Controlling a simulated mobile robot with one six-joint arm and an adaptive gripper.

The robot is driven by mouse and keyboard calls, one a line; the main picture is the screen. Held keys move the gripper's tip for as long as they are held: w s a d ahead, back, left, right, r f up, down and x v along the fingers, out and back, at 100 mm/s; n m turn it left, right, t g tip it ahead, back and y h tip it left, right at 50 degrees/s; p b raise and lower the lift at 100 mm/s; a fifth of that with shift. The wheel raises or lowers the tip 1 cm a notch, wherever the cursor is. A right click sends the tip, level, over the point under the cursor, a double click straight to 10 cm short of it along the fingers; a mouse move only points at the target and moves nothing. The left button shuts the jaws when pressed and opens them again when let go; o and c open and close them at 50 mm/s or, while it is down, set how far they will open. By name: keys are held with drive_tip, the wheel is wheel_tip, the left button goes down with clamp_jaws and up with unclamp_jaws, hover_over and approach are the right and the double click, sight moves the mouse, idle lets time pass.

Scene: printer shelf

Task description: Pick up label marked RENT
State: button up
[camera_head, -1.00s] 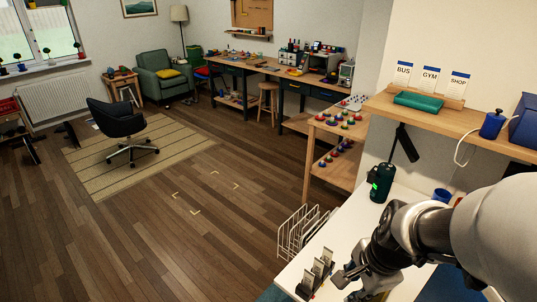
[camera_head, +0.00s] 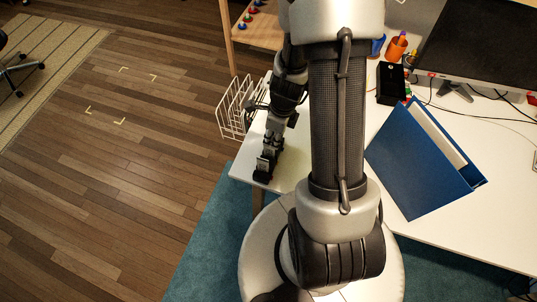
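No label marked RENT can be read in the camera view. My gripper (camera_head: 275,128) points down at the desk's left end, right at or just behind these pieces. It is small and partly merged with them in the picture, so I cannot tell whether it touches one or how its fingers stand. My own arm covers the middle of the view.
A white wire rack (camera_head: 233,108) stands left of the desk (camera_head: 460,222). A blue binder (camera_head: 410,160) stands on the desk, right of my arm. Behind it are a black box (camera_head: 390,84), an orange pen cup (camera_head: 396,48) and a monitor (camera_head: 485,40). Open wooden floor (camera_head: 130,190) lies left.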

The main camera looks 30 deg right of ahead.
sight(269, 148)
drive_tip(key=shift+w+a+f+b, duration=0.2)
drive_tip(key=shift+f+b, duration=0.7)
drive_tip(key=shift+f, duration=0.4)
drive_tip(key=shift+w+a+f+b, duration=0.2)
drive_tip(key=shift+f+b, duration=0.7)
drive_tip(key=shift+f, duration=0.4)
drive_tip(key=shift+w+a+f+b, duration=0.1)
drive_tip(key=shift+a+f+b, duration=0.1)
drive_tip(key=shift+f+b, duration=0.9)
drive_tip(key=shift+f+p, duration=0.15)
drive_tip(key=shift+p, duration=0.15)
drive_tip(key=shift+c, duration=0.6)
clamp_jaws()
